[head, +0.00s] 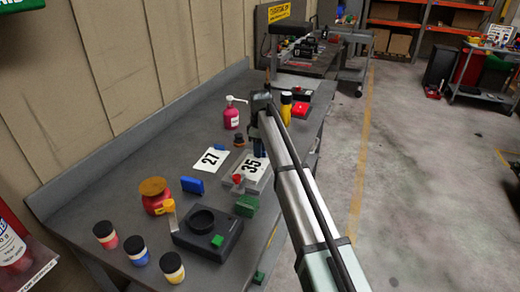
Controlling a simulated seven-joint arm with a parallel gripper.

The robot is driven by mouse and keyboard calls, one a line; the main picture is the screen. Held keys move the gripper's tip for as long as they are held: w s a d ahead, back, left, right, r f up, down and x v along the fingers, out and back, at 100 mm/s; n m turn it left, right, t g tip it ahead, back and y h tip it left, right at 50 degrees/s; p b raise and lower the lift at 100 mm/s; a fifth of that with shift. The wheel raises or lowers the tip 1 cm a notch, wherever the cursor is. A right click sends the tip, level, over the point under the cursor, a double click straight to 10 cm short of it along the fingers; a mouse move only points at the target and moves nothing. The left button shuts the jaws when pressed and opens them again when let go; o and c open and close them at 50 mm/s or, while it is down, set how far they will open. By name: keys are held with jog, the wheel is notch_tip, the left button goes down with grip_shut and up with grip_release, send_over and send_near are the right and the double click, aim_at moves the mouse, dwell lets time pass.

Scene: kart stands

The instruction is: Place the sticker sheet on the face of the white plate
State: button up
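A white sheet marked 27 (211,158) lies flat on the grey bench. Right of it, a white piece marked 35 (248,168) lies on or against a pale grey block. I cannot tell which of the two is the sticker sheet and which is the white plate. My arm reaches in from the lower right, and its dark end is above the bench, just beyond the 35 piece. My gripper (259,147) seems to point down there, partly hidden behind my arm. Its fingers are too small and covered to show whether they are open or hold anything.
Paint jars (138,251) stand in front. A pink pump bottle (231,113) and yellow bottle (286,107) stand behind.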

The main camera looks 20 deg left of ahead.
jog(key=shift+r, duration=0.1)
notch_tip(320, 180, up, 12)
dwell(0.5)
dwell(0.4)
